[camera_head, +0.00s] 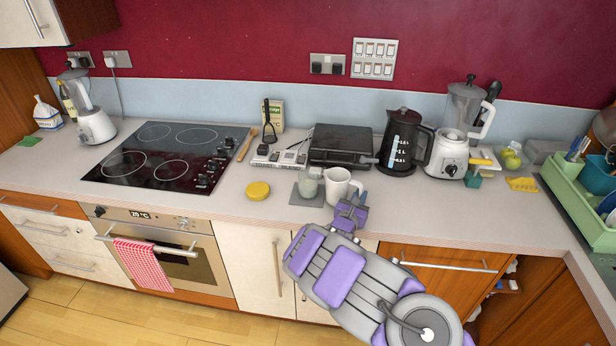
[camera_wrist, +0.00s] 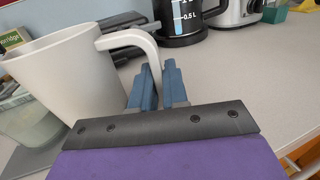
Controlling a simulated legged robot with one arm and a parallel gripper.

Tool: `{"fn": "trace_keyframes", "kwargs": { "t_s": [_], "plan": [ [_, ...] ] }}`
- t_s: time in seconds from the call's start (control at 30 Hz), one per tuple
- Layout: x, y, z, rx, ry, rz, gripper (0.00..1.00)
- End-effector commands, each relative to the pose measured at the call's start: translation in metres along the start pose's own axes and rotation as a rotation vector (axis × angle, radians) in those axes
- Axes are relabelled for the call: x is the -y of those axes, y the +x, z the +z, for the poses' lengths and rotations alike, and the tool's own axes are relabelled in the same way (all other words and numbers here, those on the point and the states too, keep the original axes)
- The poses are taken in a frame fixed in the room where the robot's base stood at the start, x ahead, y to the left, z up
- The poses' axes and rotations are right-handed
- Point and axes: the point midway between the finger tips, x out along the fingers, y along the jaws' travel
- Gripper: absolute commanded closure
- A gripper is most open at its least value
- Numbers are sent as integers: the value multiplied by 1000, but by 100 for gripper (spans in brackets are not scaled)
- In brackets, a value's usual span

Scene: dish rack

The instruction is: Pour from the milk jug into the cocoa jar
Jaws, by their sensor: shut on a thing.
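The white milk jug (camera_head: 340,187) stands about upright near the counter's front edge. It also fills the left of the wrist view (camera_wrist: 62,80). My gripper (camera_head: 359,199) is at the right side of the jug, with its blue fingers (camera_wrist: 159,76) shut on the jug's handle. I cannot tell whether the jug's base touches the counter. The cocoa jar (camera_head: 307,184), a pale see-through jar, stands on a dark grey mat just left of the jug. In the wrist view the jar (camera_wrist: 30,132) is partly hidden behind the jug. The contents of both are unclear.
A yellow round lid (camera_head: 257,190) lies left of the mat (camera_head: 297,200). A black kettle (camera_head: 403,143), a blender (camera_head: 457,135) and a black flat appliance (camera_head: 342,146) stand behind. The hob (camera_head: 165,160) is further left. The counter right of my gripper is clear.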

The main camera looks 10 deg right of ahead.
Motion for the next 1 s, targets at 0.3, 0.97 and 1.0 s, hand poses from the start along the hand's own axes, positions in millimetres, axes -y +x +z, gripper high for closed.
{"fn": "trace_keyframes", "kwargs": {
  "t_s": [0.3,0.97,1.0],
  "plan": [
    [-1,0,16,4,0,1,100],
    [16,5,37,1,0,-41,100],
    [26,7,40,0,0,-64,100]
  ]
}}
